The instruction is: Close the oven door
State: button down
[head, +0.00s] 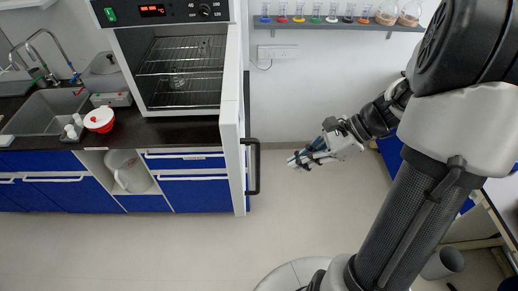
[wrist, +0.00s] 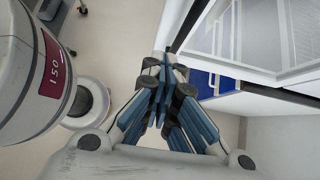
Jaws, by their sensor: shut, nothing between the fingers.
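The oven (head: 172,70) stands on the dark counter at the upper left of the head view, its front open. Wire racks show inside, with a small glass vessel (head: 178,80) on one. The oven door (head: 232,130) is swung wide open and seen nearly edge-on, with a black handle (head: 254,166) on its right side. My gripper (head: 292,162) is to the right of the handle, apart from it, pointing left. Its fingers are shut and empty. In the wrist view the gripper (wrist: 162,110) shows closed blue finger pads, and the glass of the door (wrist: 255,35) is at upper right.
A sink (head: 45,112), a red and white container (head: 99,119) and small bottles sit on the counter left of the oven. A shelf (head: 335,27) with several coloured flasks hangs on the back wall. The floor (head: 190,245) before the cabinets is clear.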

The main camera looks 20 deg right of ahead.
jog(key=b, duration=0.3)
send_near(257, 179)
jog(key=s+a+f, duration=0.2)
jog(key=a+f, duration=0.1)
jog(key=a, duration=0.1)
jog(key=w+a, duration=0.1)
jog(key=a, duration=0.2)
jog(key=shift+w+a+f, duration=0.2)
jog(key=shift+w, duration=0.2)
